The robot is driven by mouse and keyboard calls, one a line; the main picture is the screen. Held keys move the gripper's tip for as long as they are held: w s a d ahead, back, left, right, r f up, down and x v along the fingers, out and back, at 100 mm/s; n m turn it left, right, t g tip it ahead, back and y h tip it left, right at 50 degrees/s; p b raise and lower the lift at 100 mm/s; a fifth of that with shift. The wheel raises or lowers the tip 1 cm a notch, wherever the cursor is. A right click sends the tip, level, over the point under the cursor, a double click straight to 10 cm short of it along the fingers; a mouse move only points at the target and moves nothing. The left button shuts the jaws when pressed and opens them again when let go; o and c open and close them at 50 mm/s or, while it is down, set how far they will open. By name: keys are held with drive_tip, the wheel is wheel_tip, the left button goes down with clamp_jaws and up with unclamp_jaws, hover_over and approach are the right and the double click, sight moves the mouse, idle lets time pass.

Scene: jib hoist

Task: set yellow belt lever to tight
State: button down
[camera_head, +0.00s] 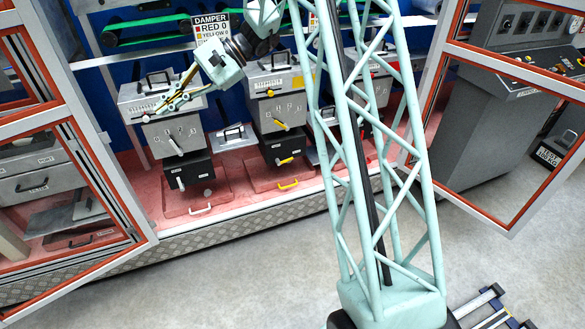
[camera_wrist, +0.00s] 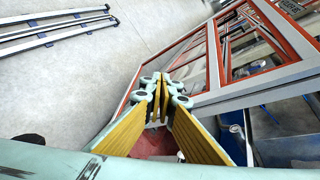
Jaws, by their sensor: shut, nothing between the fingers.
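My gripper (camera_head: 172,102) is in front of the top of the left machine unit (camera_head: 160,90), which has white handles. In the wrist view my gripper (camera_wrist: 163,95) has its yellow-padded fingers together and empty. The middle unit (camera_head: 277,90) has yellow handles. A yellow lever (camera_head: 281,125) is on its grey front and another yellow lever (camera_head: 285,160) is on the black box below. I cannot read which is the belt lever. My gripper is left of both and apart from them. The lever settings are too small to read.
A pale green lattice mast (camera_head: 415,210) stands in front and hides part of the right unit (camera_head: 372,80). Open orange-framed doors flank the bay, left (camera_head: 100,170) and right (camera_head: 480,130). A green belt (camera_head: 140,25) runs behind.

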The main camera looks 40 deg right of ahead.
drive_tip(key=w+d+f+m+t, duration=0.4)
drive_tip(key=w+d+f, duration=0.2)
drive_tip(key=d+f, duration=0.35)
drive_tip(key=w+d+f+m+t, duration=0.3)
drive_tip(key=w+d+f, duration=0.4)
drive_tip(key=d+f, duration=0.3)
drive_tip(key=w+d+f+m+t, duration=0.4)
drive_tip(key=w+d+f, duration=0.2)
drive_tip(key=d+f, duration=0.45)
drive_tip(key=s+d+f+m+t+h+b, duration=0.1)
drive_tip(key=s+d+f+m+h, duration=0.3)
drive_tip(key=d+f, duration=0.4)
drive_tip(key=s+d+f+m+t+h, duration=0.3)
drive_tip(key=d+f, duration=0.6)
drive_tip(key=f, duration=1.1)
drive_tip(key=s+d+f+m+t+h+b, duration=0.1)
drive_tip(key=s+d+f+m+h, duration=0.6)
drive_tip(key=f+h, duration=0.3)
wheel_tip(320, 180, down, 4)
drive_tip(key=shift+s+d+r+t+h+b, duration=0.1)
drive_tip(key=shift+s+d+t+h+b, duration=0.25)
drive_tip(key=shift+s+d, duration=0.35)
drive_tip(key=shift+w+d, duration=0.15)
drive_tip(key=shift+w, duration=0.1)
drive_tip(key=w+d+r+b, duration=0.1)
drive_tip(key=w+r+b, duration=0.1)
drive_tip(key=w+r, duration=0.4)
drive_tip(key=shift+f+x, duration=0.25)
drive_tip(key=shift+x, duration=1.5)
